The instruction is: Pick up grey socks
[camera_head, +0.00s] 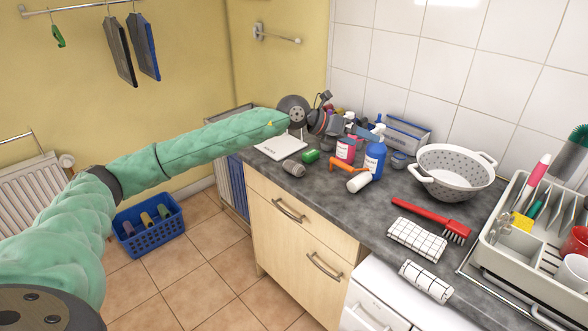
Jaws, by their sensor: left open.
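A small grey rolled bundle (294,168), which looks like the grey socks, lies on the dark worktop (335,205) near its front left edge. My left arm in its green sleeve reaches in from the left. My left gripper (331,114) is open above the back left of the worktop, behind and to the right of the grey bundle and apart from it. Clutter behind the gripper makes its fingertips hard to separate. My right gripper is not in view.
A green rolled item (311,156) lies close to the grey bundle. A white board (280,147), a pink-labelled bottle (346,149), a blue bottle (375,158) and a white roller (359,182) stand or lie nearby. A colander (453,172) and red brush (432,219) are further right. A blue basket (149,227) is on the floor.

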